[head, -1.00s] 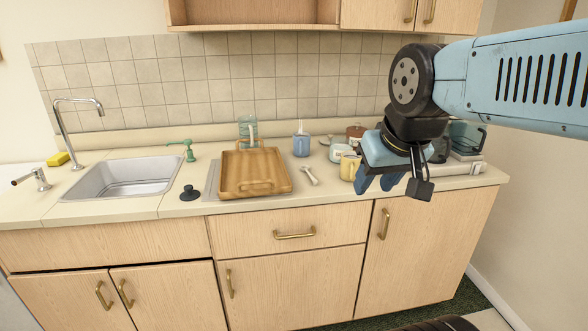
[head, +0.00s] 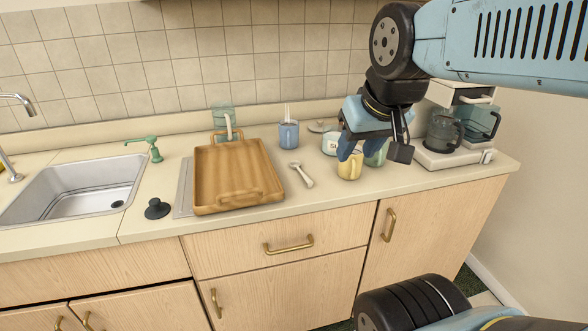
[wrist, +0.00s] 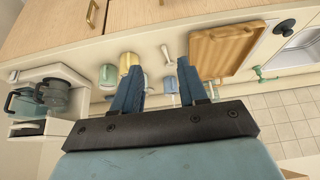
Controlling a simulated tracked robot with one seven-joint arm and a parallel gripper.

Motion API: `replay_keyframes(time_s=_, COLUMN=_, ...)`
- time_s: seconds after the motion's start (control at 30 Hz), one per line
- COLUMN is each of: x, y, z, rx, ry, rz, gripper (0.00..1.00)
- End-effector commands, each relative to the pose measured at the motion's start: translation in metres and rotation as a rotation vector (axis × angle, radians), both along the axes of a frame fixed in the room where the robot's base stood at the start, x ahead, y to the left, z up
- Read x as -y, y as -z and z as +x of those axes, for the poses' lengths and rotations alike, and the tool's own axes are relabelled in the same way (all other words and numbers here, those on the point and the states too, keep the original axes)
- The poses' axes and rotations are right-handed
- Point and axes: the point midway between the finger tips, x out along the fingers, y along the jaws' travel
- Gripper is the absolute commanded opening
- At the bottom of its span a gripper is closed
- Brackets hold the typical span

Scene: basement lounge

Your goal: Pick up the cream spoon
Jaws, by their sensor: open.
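The cream spoon (head: 301,174) lies on the counter, between the wooden tray and the yellow mug; its bowl end points to the back. In the wrist view the spoon (wrist: 166,54) shows just beyond my fingertips, between their lines. My gripper (head: 361,151) is open and empty, above the mugs to the right of the spoon. In the wrist view both blue fingers of my gripper (wrist: 159,72) stand apart with nothing between them.
A wooden tray (head: 236,202) is left of the spoon, a blue mug (head: 289,134) behind it, a yellow mug (head: 348,168) to its right. A green mug (head: 377,155) and coffee machine (head: 458,158) stand farther right. Counter in front of the spoon is clear.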

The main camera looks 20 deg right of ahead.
Motion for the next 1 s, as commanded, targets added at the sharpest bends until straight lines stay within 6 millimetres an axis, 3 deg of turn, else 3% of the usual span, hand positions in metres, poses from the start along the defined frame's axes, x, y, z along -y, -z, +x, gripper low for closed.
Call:
replay_keyframes(time_s=0.2, x=0.0, y=0.0, z=0.003, rx=-0.006, ry=-0.001, rz=0.0, gripper=0.48)
replay_keyframes(time_s=0.37, x=0.003, y=-0.001, z=0.022, rx=-0.046, ry=-0.007, rz=-0.007, gripper=0.48)
replay_keyframes(time_s=0.67, x=0.003, y=0.005, z=0.092, rx=-0.176, ry=-0.028, rz=-0.023, gripper=0.48)
replay_keyframes(time_s=1.0, x=0.003, y=0.038, z=0.175, rx=-0.327, ry=-0.058, rz=-0.03, gripper=0.48)
